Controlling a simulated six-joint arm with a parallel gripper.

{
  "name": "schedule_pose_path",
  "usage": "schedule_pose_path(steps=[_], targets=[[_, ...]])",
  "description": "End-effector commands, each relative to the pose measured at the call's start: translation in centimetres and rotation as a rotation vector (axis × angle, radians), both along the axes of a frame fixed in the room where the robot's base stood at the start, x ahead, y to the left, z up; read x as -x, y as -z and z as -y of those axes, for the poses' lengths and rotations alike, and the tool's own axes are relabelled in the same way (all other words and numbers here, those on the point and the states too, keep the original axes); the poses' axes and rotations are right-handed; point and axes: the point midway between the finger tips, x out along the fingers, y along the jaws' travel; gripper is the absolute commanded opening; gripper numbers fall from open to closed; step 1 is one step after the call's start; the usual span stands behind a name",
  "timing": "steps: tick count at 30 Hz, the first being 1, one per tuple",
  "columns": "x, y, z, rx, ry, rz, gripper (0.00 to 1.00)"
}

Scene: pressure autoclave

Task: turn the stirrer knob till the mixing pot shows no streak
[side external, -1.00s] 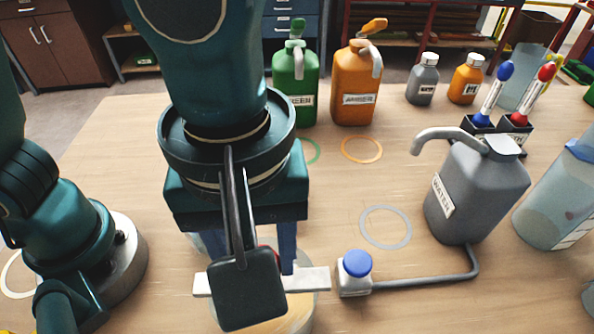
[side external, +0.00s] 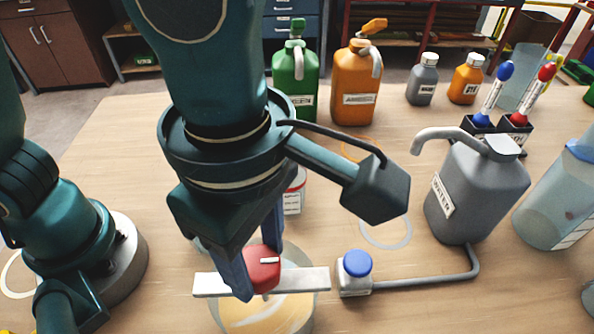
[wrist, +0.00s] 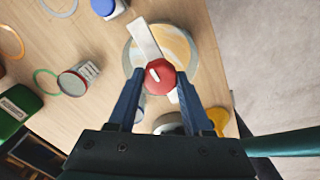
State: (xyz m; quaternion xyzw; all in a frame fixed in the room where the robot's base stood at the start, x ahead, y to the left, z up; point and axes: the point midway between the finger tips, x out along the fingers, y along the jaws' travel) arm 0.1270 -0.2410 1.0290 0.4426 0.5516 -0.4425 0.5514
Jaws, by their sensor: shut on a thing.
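The red stirrer knob (side external: 263,272) with a white mark sits on a white crossbar (side external: 310,279) over the mixing pot (side external: 300,312). My gripper (side external: 256,270) points down with its blue fingers shut on the knob's sides. In the wrist view my gripper (wrist: 159,82) has the red knob (wrist: 160,76) between its fingertips. The pot (wrist: 183,48) is round and clear-walled, with tan contents. A paler curved band shows in the tan, partly hidden by the crossbar and my fingers.
A blue-capped valve (side external: 356,265) stands right of the crossbar, piped to the grey water jug (side external: 470,195). Green (side external: 296,80) and orange (side external: 356,85) bottles stand behind. A red-and-white labelled jar (side external: 293,192) is partly hidden behind my gripper.

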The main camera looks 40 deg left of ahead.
Motion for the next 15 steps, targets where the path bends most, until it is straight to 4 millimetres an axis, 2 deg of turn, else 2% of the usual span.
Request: schedule_pose_path(steps=[6, 15], targets=[[-0.01, -0.16, 0.0, 0.003, -0.151, 0.002, 0.0], [-0.09, -0.16, -0.06, 0.003, -0.267, 0.0, 0.0]])
